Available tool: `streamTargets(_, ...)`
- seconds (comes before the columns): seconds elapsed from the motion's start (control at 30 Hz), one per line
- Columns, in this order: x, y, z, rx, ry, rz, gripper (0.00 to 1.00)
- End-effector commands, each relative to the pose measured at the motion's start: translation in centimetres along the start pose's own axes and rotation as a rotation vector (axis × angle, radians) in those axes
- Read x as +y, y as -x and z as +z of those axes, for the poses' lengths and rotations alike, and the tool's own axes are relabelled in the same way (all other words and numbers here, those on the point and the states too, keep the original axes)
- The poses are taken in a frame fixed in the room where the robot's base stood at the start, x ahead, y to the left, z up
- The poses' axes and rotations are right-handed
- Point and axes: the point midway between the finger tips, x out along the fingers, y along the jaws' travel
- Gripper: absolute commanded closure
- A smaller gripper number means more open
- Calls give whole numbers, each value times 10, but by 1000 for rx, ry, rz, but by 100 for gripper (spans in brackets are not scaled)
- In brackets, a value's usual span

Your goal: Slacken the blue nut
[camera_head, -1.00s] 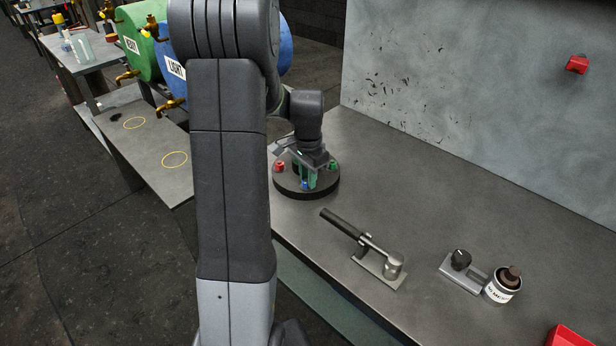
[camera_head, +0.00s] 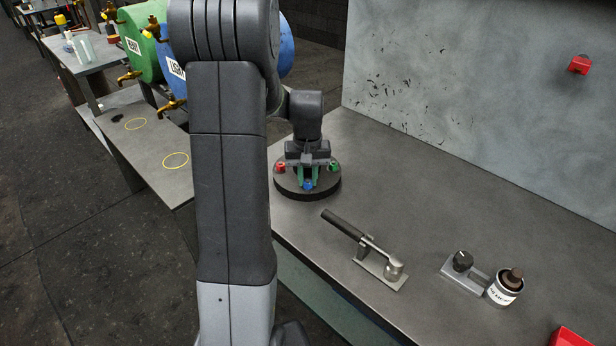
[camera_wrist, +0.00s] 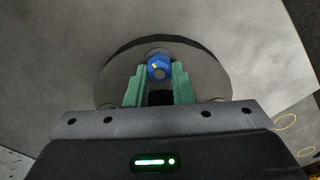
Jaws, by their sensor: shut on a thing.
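The blue nut (camera_head: 308,185) sits at the near side of a round dark flange (camera_head: 290,188) on the bench, with a red nut (camera_head: 280,168) at its left and a green nut (camera_head: 334,165) at its right. My gripper (camera_head: 308,180) points down over the flange, its green fingers at the blue nut. In the wrist view the blue nut (camera_wrist: 159,68), with a small yellow mark, shows between the tips of my gripper (camera_wrist: 159,78), which is shut on it. The middle of the flange is mostly hidden by my gripper.
A black-handled tool (camera_head: 362,246) lies on a metal plate in front of the flange. A small block with a black knob (camera_head: 462,262) and a labelled can (camera_head: 505,287) stand to the right. A grey panel (camera_head: 490,90) rises behind the bench.

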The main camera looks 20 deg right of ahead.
Motion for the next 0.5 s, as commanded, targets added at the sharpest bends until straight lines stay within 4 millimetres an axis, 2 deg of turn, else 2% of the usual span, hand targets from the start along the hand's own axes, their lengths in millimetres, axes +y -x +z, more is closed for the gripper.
streamTargets(0.5,-2,-1,1,-1,441,0,100)
